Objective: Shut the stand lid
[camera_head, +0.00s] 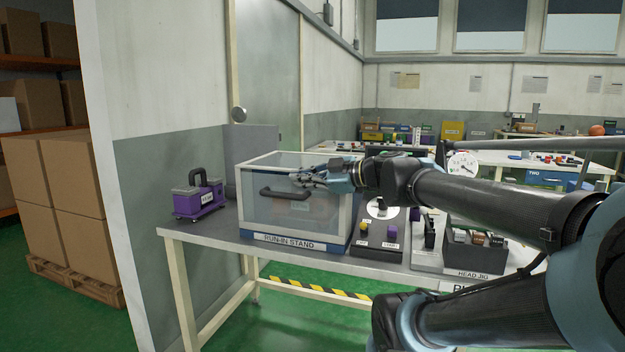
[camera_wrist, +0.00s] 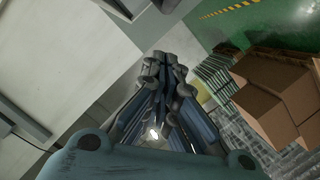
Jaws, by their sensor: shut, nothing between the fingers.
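The run-in stand (camera_head: 290,240) is a blue-and-white box with clear panels, on the near table in the head view. Its clear lid (camera_head: 285,162) appears to lie down over the box; I cannot tell whether it is fully seated. A dark handle (camera_head: 286,191) is on the front side. My gripper (camera_head: 302,179) is shut and empty, just right of the handle and in front of the stand's upper right part. I cannot tell whether it touches the stand. In the wrist view my gripper (camera_wrist: 165,60) shows its fingers together, with no stand recognisable there.
A purple device (camera_head: 198,196) stands left of the stand on the grey table (camera_head: 210,229). A dark panel with knobs (camera_head: 379,235) and the head jig (camera_head: 474,255) stand to the right. Cardboard boxes (camera_head: 70,185) are at the far left.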

